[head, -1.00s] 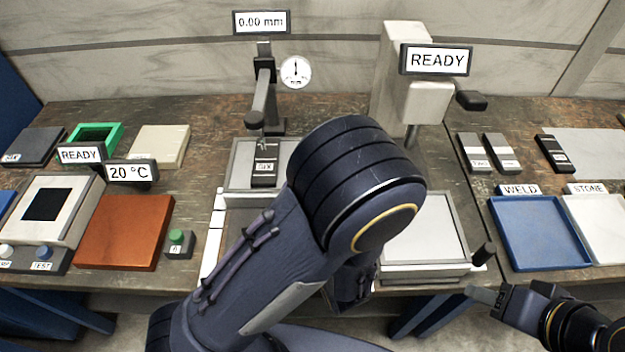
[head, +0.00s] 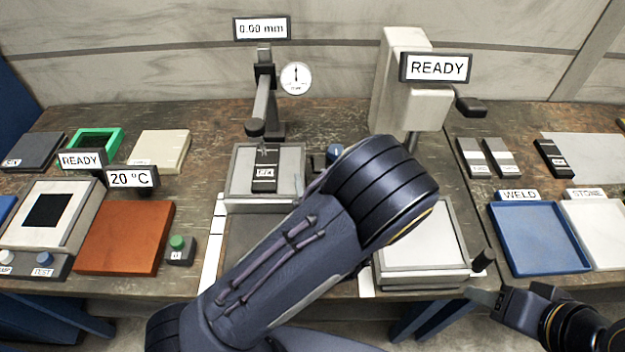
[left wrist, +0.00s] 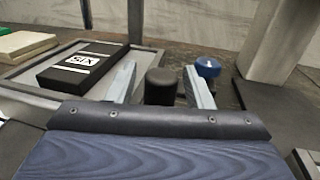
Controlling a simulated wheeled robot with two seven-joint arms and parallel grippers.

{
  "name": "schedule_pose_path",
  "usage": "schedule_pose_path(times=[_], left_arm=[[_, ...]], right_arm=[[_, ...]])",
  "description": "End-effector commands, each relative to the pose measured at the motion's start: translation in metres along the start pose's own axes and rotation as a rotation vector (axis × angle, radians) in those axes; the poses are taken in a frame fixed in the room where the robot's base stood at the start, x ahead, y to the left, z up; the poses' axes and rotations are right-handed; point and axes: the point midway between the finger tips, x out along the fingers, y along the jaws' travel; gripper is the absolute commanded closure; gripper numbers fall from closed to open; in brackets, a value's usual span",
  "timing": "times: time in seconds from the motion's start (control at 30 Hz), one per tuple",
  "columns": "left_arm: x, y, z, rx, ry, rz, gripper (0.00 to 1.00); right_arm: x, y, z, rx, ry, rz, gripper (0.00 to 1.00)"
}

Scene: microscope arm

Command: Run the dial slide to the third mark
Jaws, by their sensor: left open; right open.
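The dial slide's grey stage (head: 240,185) carries a black block (head: 265,178) labelled SIX. The block also shows in the left wrist view (left wrist: 85,64). A pale scale strip (head: 212,255) runs along the left of the track. The readout (head: 262,28) says 0.00 mm above a round dial (head: 296,78). In the left wrist view my left gripper (left wrist: 161,86) is open, its fingers on either side of a black upright knob (left wrist: 161,84). Contact is not clear. My arm hides this gripper in the head view. My right gripper (head: 485,298) is at the lower right, away from the slide.
A blue knob (left wrist: 208,67) stands beyond the black knob and also shows in the head view (head: 336,152). A press-like machine marked READY (head: 436,67) stands to the right. Blue (head: 540,238) and white trays lie further right. A brown plate (head: 125,237) lies left.

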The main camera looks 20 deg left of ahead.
Motion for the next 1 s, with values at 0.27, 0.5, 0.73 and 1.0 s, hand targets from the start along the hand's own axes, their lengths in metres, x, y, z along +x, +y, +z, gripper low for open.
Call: schedule_pose_path(times=[0.27, 0.5, 0.73, 1.0], left_arm=[[0.000, 0.000, 0.000, 0.000, 0.000, 0.000, 0.70], [-0.001, 0.000, 0.000, 0.000, 0.000, 0.000, 1.00], [0.006, -0.001, -0.001, -0.003, 0.000, 0.003, 1.00], [0.049, -0.010, -0.001, -0.004, -0.001, 0.003, 1.00]], right_arm=[[0.000, 0.000, 0.000, 0.000, 0.000, 0.000, 0.53], [0.000, 0.000, 0.000, 0.000, 0.000, 0.000, 0.53], [0.001, 0.001, 0.001, 0.000, 0.000, 0.000, 0.53], [0.006, 0.003, 0.003, 0.000, 0.000, 0.000, 0.53]])
